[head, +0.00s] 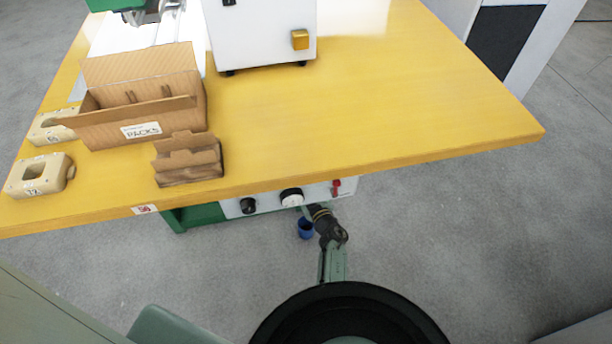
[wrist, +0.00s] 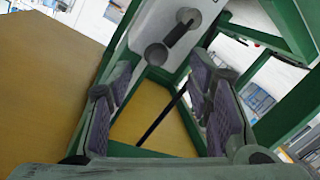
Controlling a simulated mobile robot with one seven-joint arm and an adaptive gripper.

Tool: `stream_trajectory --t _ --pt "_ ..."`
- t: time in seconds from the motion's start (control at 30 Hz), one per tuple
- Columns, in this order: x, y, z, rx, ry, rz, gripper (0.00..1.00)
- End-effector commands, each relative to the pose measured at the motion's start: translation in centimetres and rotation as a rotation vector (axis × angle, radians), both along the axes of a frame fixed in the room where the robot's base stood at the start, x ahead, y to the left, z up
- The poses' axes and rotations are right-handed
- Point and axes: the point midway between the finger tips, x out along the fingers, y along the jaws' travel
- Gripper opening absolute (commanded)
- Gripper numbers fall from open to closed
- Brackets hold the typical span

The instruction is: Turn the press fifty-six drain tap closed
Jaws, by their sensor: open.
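The press's white front panel (head: 270,203) shows under the yellow table's near edge in the head view. It carries a black knob (head: 248,205), a white round dial (head: 291,197) and a small red part (head: 336,187). My gripper (head: 318,212) is low in front of the panel's right half, hiding part of it. In the wrist view my gripper (wrist: 160,100) has its fingers wide apart with nothing between them. Beyond the fingertips, a dark bar with round grey ends (wrist: 172,37) sits on a pale panel; it looks like a tap lever, but I cannot tell which way it is turned.
A blue cup (head: 305,229) is below the panel, close to my gripper. The yellow table (head: 400,110) holds a cardboard box (head: 100,133), a smaller carton (head: 188,165), two beige parts (head: 38,176) and a white machine housing (head: 262,35). Green frame bars (wrist: 288,110) stand to the right.

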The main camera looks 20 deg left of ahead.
Motion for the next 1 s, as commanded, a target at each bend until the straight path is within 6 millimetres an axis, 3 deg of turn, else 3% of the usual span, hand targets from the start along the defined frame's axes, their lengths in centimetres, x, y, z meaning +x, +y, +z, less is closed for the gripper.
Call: stream_trajectory --t 0.3,0.5,0.93,1.0 --pt "0.0 -0.2 5.3 -0.001 -0.003 -0.004 0.46" --pt "0.0 -0.2 7.7 -0.002 0.0 -0.005 0.46" --pt "0.0 -0.2 8.5 -0.002 0.002 -0.007 0.46" --pt "0.2 -0.5 8.5 0.001 0.0 -0.011 0.41"
